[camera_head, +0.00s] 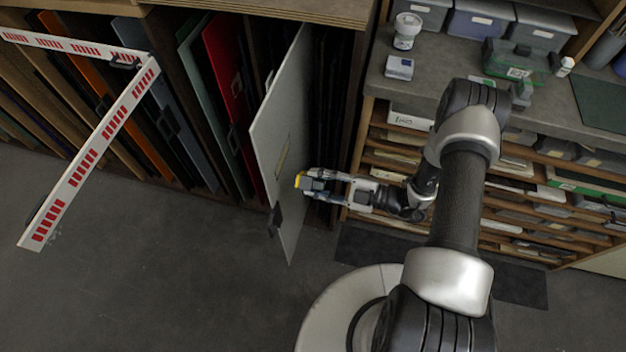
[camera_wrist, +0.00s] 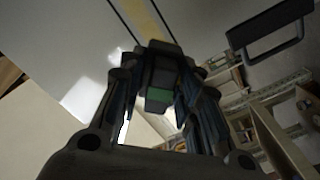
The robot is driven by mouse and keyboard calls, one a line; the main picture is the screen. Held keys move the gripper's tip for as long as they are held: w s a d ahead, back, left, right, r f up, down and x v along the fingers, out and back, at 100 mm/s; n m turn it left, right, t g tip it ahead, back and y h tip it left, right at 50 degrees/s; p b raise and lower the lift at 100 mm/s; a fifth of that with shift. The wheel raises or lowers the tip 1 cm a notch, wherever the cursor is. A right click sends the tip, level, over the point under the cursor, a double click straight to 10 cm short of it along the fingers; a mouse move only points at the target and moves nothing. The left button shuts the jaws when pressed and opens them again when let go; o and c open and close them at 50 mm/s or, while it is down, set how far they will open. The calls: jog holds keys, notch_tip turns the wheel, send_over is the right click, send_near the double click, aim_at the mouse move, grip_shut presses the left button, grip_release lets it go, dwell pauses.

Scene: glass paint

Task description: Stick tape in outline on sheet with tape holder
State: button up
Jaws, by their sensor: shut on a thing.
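The pale sheet (camera_head: 290,125) stands upright, partly pulled out of the rack, with a dark handle (camera_head: 275,220) near its lower edge. A yellow strip (camera_head: 281,162) shows on its face, and it also shows in the wrist view (camera_wrist: 146,20). My gripper (camera_head: 325,182) is shut on the tape holder (camera_head: 301,181), a small dark block with a yellow end facing the sheet. In the wrist view the holder (camera_wrist: 160,80) sits between my fingers, close to the sheet (camera_wrist: 75,45). I cannot tell whether it touches. The fingers hide part of the holder.
The rack holds several other upright panels, including a red one (camera_head: 226,75). A red-and-white striped barrier (camera_head: 90,150) stands at the left. At right, a workbench (camera_head: 450,65) carries a jar (camera_head: 407,31), boxes and bins above shelves. The floor (camera_head: 180,290) at front left is clear.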

aim_at(304, 179)
jog(key=shift+d, duration=0.1)
jog(key=v, duration=0.2)
jog(key=shift+s+d, duration=0.15)
jog(key=shift+d, duration=0.2)
dwell(0.6)
jog(key=o, duration=0.6)
jog(key=c, duration=0.6)
jog(key=shift+x, duration=3.45)
